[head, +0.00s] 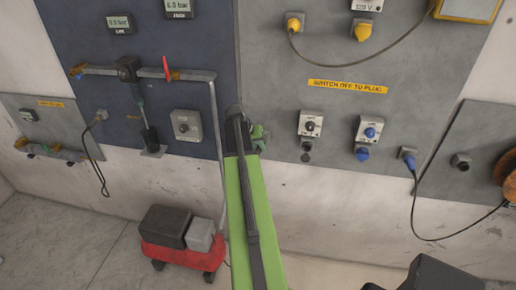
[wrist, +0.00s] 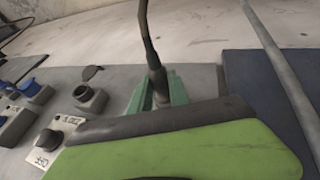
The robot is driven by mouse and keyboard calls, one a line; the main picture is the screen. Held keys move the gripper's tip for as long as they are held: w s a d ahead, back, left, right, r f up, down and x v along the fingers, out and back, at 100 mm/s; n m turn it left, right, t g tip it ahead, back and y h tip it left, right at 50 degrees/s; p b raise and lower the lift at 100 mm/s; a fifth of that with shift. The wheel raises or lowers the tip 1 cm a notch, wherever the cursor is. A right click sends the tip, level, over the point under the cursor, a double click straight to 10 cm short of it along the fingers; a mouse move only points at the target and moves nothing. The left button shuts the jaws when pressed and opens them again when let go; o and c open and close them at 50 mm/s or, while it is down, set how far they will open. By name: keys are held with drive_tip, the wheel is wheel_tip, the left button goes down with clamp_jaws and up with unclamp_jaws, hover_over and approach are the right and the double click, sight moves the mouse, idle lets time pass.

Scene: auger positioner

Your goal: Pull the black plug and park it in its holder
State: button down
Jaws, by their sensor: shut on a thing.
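My gripper (head: 260,137) is in front of the wall, at the left edge of the right grey panel in the head view. In the wrist view its green jaws (wrist: 158,91) are shut on the black plug (wrist: 157,82), whose dark cable runs to the top of the picture. The plug is apart from the dark round socket (wrist: 90,98), which stands empty with its lid swung open. That socket also shows in the head view (head: 306,149), below a black rotary switch (head: 310,124). I cannot make out the black plug's holder; my arm covers part of the wall.
Pipework (head: 150,74) lies on the blue panel at left. A red cart (head: 182,257) stands on the floor.

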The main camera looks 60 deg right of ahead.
drive_tip(key=shift+w+d, duration=0.2)
drive_tip(key=shift+d, duration=0.35)
drive_tip(key=c, duration=1.2)
unclamp_jaws()
drive_tip(key=shift+o, duration=0.2)
drive_tip(key=p+v, duration=1.5)
drive_tip(key=v, duration=0.2)
drive_tip(key=shift+r, duration=0.2)
